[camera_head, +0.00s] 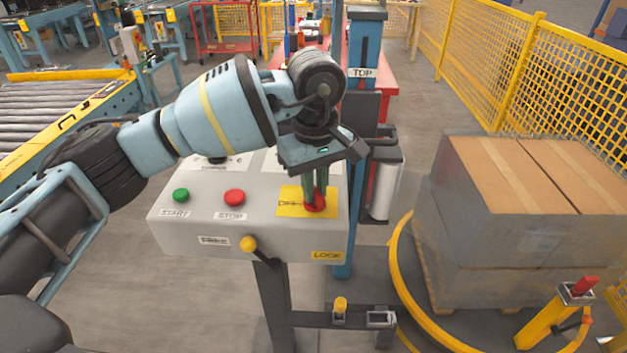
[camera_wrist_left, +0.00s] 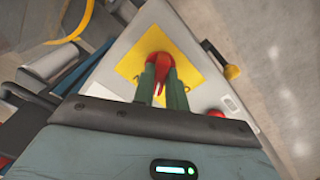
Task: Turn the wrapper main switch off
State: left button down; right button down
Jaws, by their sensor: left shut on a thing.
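The wrapper main switch (camera_head: 314,203) is a red rotary handle on a yellow plate (camera_head: 291,206) marked OFF, at the right of the grey control box (camera_head: 260,242). My left gripper (camera_head: 315,190) comes down from above and its green fingers are shut on the red handle. In the left wrist view the red switch handle (camera_wrist_left: 160,60) shows between the two fingertips (camera_wrist_left: 161,75), over the yellow plate (camera_wrist_left: 190,63). The fingers partly hide the handle, so I cannot tell its exact angle. My right gripper is not in view.
The box also has a green START button (camera_head: 181,195), a red STOP button (camera_head: 234,197) and a yellow-knobbed lever (camera_head: 248,243). A wrapped carton load (camera_head: 490,230) stands on the turntable at right. A yellow mesh fence (camera_head: 520,70) runs behind it.

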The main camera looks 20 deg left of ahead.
aim_at(315, 190)
pick_arm(q)
jog(key=n+p, duration=0.2)
jog(key=n, duration=0.4)
jog(key=shift+r+p, duration=0.2)
jog(key=shift+p, duration=0.15)
jog(key=n+p, duration=0.1)
jog(key=n, duration=0.3)
jog(key=shift+p, duration=0.35)
jog(key=shift+f+n, duration=0.15)
jog(key=shift+n, duration=0.55)
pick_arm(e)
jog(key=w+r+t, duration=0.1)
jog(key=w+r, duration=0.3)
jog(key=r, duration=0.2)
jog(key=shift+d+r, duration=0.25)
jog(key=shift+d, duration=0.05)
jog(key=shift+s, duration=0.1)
pick_arm(q)
jog(key=c, duration=1.4)
grip_release()
jog(key=shift+c, duration=0.2)
jog(key=shift+r, duration=3.85)
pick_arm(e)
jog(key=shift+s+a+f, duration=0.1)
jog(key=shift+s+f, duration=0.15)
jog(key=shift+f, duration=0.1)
